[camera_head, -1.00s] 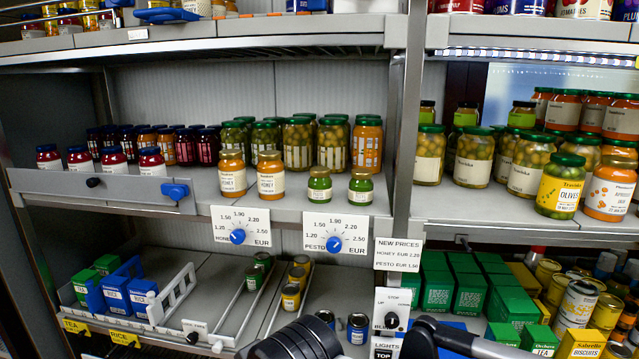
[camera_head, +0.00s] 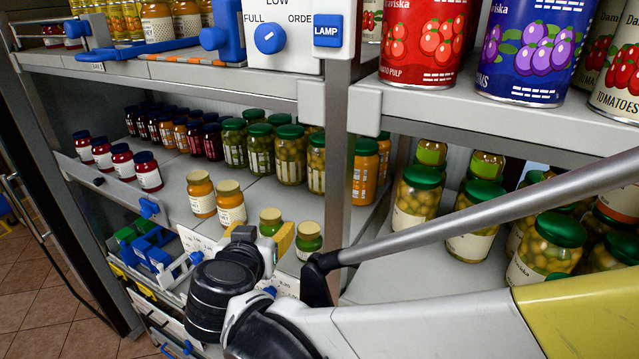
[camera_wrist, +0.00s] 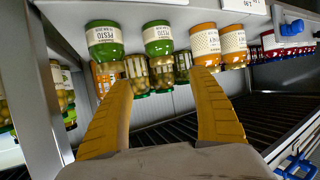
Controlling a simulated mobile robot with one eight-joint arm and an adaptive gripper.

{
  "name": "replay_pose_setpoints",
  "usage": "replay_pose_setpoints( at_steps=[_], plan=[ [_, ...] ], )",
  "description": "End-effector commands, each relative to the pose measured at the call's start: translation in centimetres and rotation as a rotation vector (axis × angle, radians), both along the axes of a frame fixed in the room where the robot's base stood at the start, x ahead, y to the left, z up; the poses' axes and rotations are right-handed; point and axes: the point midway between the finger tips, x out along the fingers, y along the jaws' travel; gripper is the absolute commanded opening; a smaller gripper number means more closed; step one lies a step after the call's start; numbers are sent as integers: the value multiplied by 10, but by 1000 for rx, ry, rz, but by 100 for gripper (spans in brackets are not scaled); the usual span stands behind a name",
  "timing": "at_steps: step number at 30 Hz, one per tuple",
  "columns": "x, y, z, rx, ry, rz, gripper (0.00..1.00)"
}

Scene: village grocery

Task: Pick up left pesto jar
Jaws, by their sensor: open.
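Two small green pesto jars stand upright near the shelf's front edge. The left pesto jar (camera_head: 270,221) is beside the honey jars; the right pesto jar (camera_head: 308,240) is nearer the shelf post. The wrist view is upside down: the left pesto jar (camera_wrist: 158,40) shows beside the honey, and the right one (camera_wrist: 103,42) is farther left. My gripper (camera_wrist: 165,78) is open and empty, its yellow fingers spread either side of the left jar's line. In the head view my gripper (camera_head: 262,236) partly hides that jar; I cannot tell whether the fingertips reach around it.
Two honey jars (camera_head: 230,202) stand just left of the pesto. A grey shelf post (camera_head: 338,150) rises on the right. An upper shelf with cans (camera_head: 425,40) lies above.

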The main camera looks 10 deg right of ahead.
Motion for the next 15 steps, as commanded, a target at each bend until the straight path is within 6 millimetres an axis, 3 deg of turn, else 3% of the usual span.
replay_pose_setpoints(
  at_steps=[6, 15],
  plan=[
    [33, -6, -15, 2, -3, -3, 70],
    [60, -14, -25, 2, -2, -4, 70]
  ],
)
